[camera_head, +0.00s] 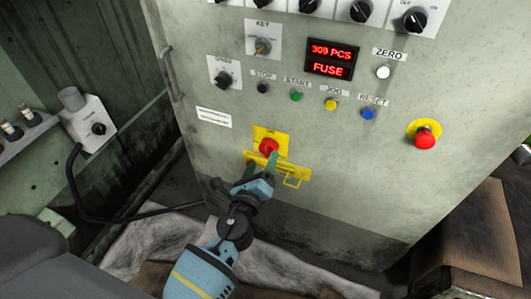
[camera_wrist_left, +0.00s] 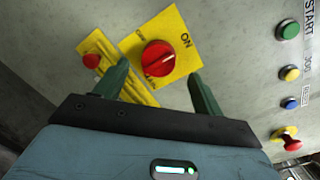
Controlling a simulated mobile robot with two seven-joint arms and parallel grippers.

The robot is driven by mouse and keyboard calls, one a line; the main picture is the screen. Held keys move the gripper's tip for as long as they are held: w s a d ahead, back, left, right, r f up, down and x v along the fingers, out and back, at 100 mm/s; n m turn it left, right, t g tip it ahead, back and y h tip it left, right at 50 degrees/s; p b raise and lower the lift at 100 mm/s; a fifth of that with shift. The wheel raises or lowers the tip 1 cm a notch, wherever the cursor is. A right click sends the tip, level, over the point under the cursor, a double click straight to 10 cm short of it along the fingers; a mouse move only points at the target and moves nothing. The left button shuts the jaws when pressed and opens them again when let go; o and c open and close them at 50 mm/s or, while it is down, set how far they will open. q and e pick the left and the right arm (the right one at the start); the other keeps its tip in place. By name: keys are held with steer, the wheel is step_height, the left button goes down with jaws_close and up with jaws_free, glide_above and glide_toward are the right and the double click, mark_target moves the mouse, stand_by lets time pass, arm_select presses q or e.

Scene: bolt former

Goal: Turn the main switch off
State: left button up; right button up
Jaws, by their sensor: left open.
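The main switch is a red rotary knob (camera_head: 268,146) on a yellow plate (camera_head: 275,136) low on the front of the grey-green cabinet. The left wrist view shows the red knob (camera_wrist_left: 159,58) close up, with a pale mark on it that seems to point toward the ON side of the yellow plate (camera_wrist_left: 172,28). My left gripper (camera_head: 261,165) is open in front of the knob. In the left wrist view the green fingers of the left gripper (camera_wrist_left: 157,82) lie to either side of the knob, apparently not touching it. My right gripper is not in view.
Above are push buttons, a key switch (camera_head: 262,47) and a red display (camera_head: 331,57). A red emergency-stop button (camera_head: 425,140) sticks out at the right. A door handle (camera_head: 172,73) is on the left edge.

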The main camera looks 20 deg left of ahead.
mark_target(266, 152)
arm_select(q)
steer(key=shift+w+a, duration=0.2)
steer(key=shift+w, duration=2)
steer(key=c, duration=1)
steer(key=shift+o, duration=0.2)
